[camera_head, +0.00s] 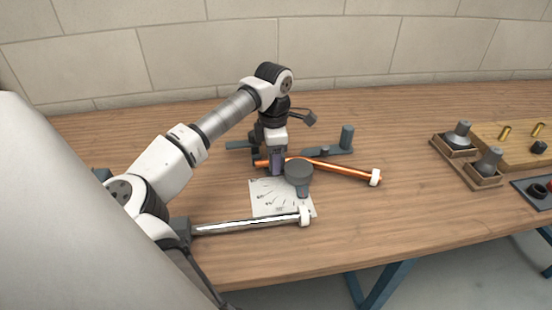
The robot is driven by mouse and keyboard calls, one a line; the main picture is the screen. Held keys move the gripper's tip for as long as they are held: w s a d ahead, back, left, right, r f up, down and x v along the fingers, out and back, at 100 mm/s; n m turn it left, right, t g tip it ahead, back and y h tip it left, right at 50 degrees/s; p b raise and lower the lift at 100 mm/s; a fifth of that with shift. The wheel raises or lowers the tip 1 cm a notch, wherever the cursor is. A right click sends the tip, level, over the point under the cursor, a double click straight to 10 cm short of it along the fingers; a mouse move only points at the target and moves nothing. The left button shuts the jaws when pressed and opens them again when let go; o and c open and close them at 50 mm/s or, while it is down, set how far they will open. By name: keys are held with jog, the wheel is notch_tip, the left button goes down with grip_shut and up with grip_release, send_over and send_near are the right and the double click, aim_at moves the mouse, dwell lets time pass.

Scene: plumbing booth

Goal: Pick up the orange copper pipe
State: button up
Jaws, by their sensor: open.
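The orange copper pipe (340,170) lies on the wooden table in front of my arm, running from left to lower right, with a white fitting (375,177) on its right end. My gripper (277,168) points down over the left part of the pipe. The gripper's body hides that part, so I cannot tell whether the fingers are around the pipe or touching it. My gripper is open.
A silver pipe (250,226) with a white end lies nearer, beside a printed sheet (264,205). A dark grey round-topped stand (298,172) is close right of my gripper. A grey fixture (346,140) stands behind the pipe. Wooden trays (480,178) with fittings are at right.

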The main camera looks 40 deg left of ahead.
jog(key=c, duration=1.2)
grip_shut()
jog(key=shift+r, duration=0.1)
